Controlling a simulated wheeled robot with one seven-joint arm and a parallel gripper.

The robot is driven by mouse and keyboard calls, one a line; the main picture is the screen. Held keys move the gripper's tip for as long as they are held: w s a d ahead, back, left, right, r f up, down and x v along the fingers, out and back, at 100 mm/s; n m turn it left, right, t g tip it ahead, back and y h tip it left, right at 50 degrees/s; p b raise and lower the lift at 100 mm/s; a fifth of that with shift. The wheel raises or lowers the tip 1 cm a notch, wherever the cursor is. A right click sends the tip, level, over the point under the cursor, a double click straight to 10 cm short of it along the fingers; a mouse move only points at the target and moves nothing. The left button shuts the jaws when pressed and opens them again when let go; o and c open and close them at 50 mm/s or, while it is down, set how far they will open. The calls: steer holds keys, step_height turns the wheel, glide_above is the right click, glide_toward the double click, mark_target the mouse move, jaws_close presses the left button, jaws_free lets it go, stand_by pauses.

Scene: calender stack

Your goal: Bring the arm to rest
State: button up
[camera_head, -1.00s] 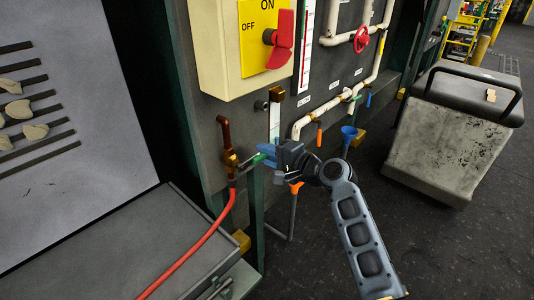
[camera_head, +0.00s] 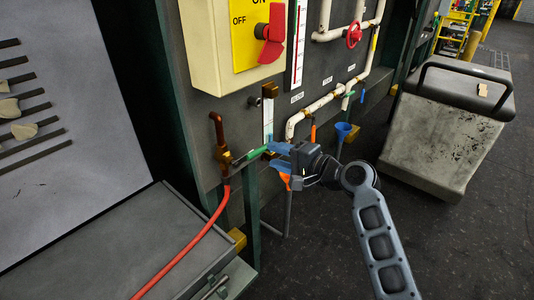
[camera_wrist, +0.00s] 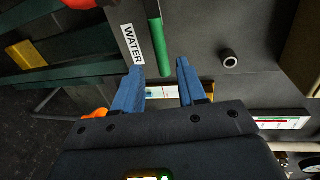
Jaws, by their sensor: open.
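My gripper (camera_head: 278,155) is at the end of my arm, in front of the grey machine panel in the head view. In the wrist view its two blue fingers (camera_wrist: 161,82) stand apart, with nothing seen held between them. A green valve handle (camera_head: 257,154) is just left of the fingertips in the head view. In the wrist view the green handle (camera_wrist: 158,46) lies beyond the fingertips, beside a plate marked WATER (camera_wrist: 132,43). I cannot tell whether a finger touches it.
A red hose (camera_head: 205,235) runs from the brass fitting (camera_head: 225,160). A switch box (camera_head: 230,45) with a red handle is above.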

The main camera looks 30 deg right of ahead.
steer(key=shift+v, duration=0.9)
steer(key=s+a+f+n+h, duration=0.2)
steer(key=s+f, duration=0.2)
steer(key=s, duration=0.4)
steer(key=s+a+f+n+g+h, duration=0.1)
steer(key=s+f, duration=0.3)
steer(key=s, duration=0.4)
steer(key=s+a+f+n+h, duration=0.2)
steer(key=s+f, duration=0.1)
steer(key=s, duration=0.5)
steer(key=s+a+r+n, duration=0.2)
steer(key=s+r+n, duration=0.3)
steer(key=s, duration=0.5)
steer(key=s+a+r+n, duration=0.3)
steer(key=s+r, duration=0.4)
steer(key=s, duration=0.3)
steer(key=shift+s+a+n+t, duration=0.25)
steer(key=shift+n+t, duration=0.15)
steer(key=shift+n, duration=0.5)
